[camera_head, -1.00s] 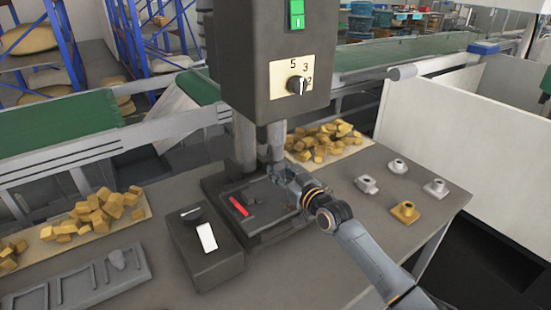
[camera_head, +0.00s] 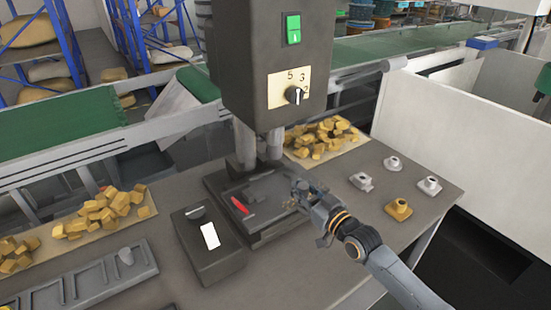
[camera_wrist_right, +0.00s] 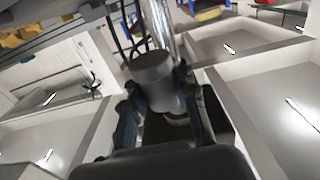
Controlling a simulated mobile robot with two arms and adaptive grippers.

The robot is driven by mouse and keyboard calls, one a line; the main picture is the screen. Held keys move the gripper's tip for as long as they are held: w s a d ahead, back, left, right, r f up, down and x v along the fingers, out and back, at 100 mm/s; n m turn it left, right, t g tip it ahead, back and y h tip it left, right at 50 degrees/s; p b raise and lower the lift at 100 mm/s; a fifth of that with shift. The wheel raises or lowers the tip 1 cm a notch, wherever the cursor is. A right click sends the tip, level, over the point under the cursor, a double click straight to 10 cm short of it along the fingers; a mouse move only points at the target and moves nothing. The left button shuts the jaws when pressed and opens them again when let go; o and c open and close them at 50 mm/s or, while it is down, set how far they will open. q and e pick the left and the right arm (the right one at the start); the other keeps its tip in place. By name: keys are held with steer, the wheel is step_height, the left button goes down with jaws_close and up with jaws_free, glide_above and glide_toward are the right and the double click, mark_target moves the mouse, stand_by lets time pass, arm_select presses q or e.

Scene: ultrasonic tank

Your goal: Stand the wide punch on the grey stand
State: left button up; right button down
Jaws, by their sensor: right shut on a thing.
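My right gripper (camera_head: 304,196) is at the right edge of the press bed, in front of the press column. In the right wrist view its fingers (camera_wrist_right: 165,100) are closed around a dark grey cylinder with a wide flat top, which looks like the wide punch (camera_wrist_right: 152,70). The lower end of the punch is partly hidden by the fingers. Small grey flanged pieces (camera_head: 361,181) and one brass piece (camera_head: 398,209) stand on the table to the right. I cannot tell which grey thing is the grey stand. My left gripper is not in view.
The press (camera_head: 270,60) stands over its dark bed, where a red bar (camera_head: 240,205) lies. A control box (camera_head: 208,250) is in front left. Yellow blocks (camera_head: 320,136) lie behind and at left. A slotted grey rack (camera_head: 85,284) is at lower left.

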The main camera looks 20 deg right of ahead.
steer(key=shift+v, duration=1)
steer(key=shift+r, duration=0.1)
steer(key=shift+w, duration=0.1)
